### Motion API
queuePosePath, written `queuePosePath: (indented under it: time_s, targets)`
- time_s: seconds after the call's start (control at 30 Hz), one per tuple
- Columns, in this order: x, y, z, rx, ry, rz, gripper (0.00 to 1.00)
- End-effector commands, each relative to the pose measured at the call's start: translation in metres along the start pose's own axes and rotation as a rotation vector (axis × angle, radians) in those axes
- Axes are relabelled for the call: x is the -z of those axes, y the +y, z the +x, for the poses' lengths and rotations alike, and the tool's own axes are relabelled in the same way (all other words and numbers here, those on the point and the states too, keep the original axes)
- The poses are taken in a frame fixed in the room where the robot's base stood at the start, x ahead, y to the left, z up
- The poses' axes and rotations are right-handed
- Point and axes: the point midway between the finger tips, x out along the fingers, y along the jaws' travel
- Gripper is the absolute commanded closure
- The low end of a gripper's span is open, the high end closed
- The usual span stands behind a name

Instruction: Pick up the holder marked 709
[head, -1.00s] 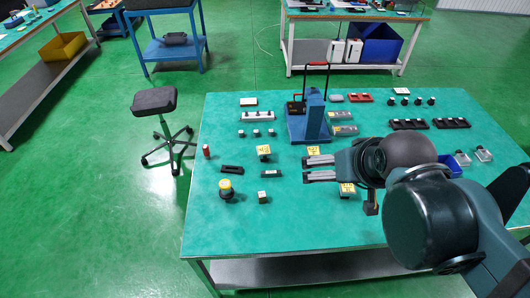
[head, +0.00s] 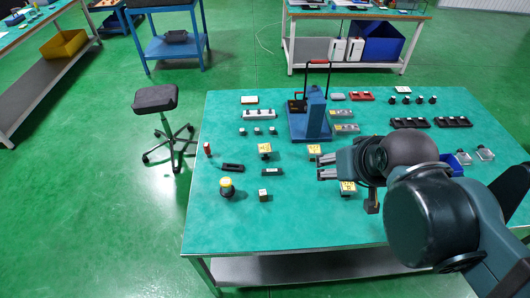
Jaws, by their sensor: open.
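Several small holders with yellow labels stand on the green table; the numbers on them are too small to read, so I cannot tell which is 709. One holder (head: 264,149) is left of the blue stand's front. A second holder (head: 314,150) is just beyond my gripper's fingers. A third holder (head: 348,188) is in front of my gripper, close to the arm. My gripper (head: 320,168) is open, with its two fingers pointing left and nothing seen between them. The arm hides part of the table's right side.
A blue stand (head: 310,120) with a black and red handle is at the table's middle back. Black racks (head: 453,121) and blue bin (head: 460,158) are right.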

Motion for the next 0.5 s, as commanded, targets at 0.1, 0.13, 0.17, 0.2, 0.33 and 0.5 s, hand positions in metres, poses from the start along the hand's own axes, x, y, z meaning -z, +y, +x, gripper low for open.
queuePosePath:
  time_s: [0.1, 0.13, 0.17, 0.2, 0.33, 0.5]
  targets:
    - [0.000, 0.000, 0.000, 0.000, 0.000, 0.000, 0.45]
    - [0.000, 0.000, 0.000, 0.000, 0.000, 0.000, 0.45]
    - [0.000, 0.000, 0.000, 0.000, 0.000, 0.000, 0.45]
    - [0.000, 0.000, 0.000, 0.000, 0.000, -0.001, 0.45]
    - [0.002, -0.001, 0.001, 0.001, -0.004, -0.011, 0.45]
    - [0.012, -0.003, 0.004, 0.002, -0.018, -0.052, 0.45]
